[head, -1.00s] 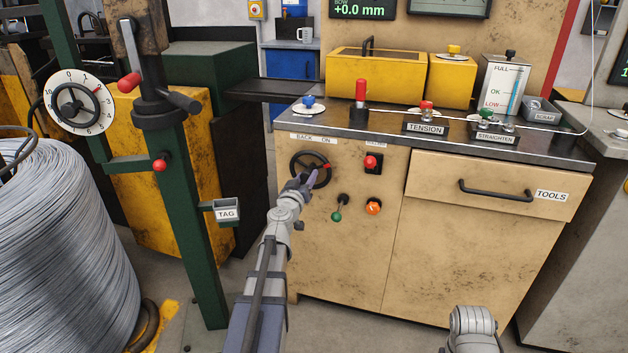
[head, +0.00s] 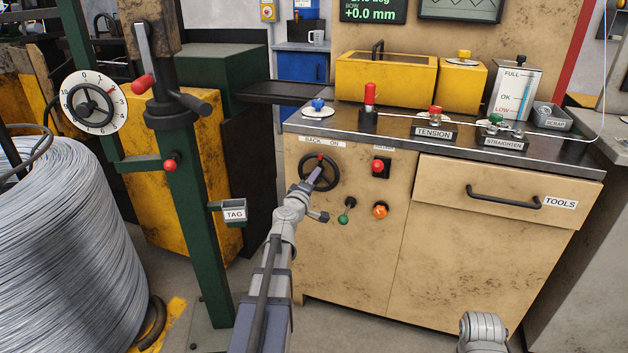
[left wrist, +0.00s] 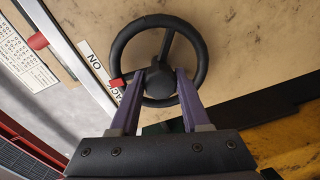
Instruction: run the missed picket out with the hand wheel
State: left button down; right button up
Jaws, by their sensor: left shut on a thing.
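The hand wheel (head: 302,175) is a black spoked wheel with a red mark, on the front of the tan cabinet under a label partly reading BACK and ON. Its red mark is at the top in the head view. The wheel fills the upper middle of the left wrist view (left wrist: 203,62), with its red mark at the left of the rim. My left gripper (head: 318,178) is shut on the wheel's hub, a finger on each side. The right gripper is out of view; part of my right arm shows at the bottom. I cannot make out the missed picket.
A red switch (head: 377,166), a green-knobbed lever (head: 343,218) and an orange knob (head: 380,211) sit right of the wheel. A thin wire (head: 400,117) crosses the bench top. The green post (head: 196,240) with its TAG holder (head: 234,213) and the wire coil (head: 60,250) stand left.

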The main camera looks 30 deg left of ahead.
pick_arm(q)
jog(key=n, duration=0.4)
jog(key=shift+n, duration=0.6)
jog(key=shift+c, duration=1.9)
grip_release()
jog(key=shift+s, duration=0.15)
jog(key=v, duration=0.7)
jog(key=shift+s, duration=0.3)
jog(key=shift+f, duration=0.1)
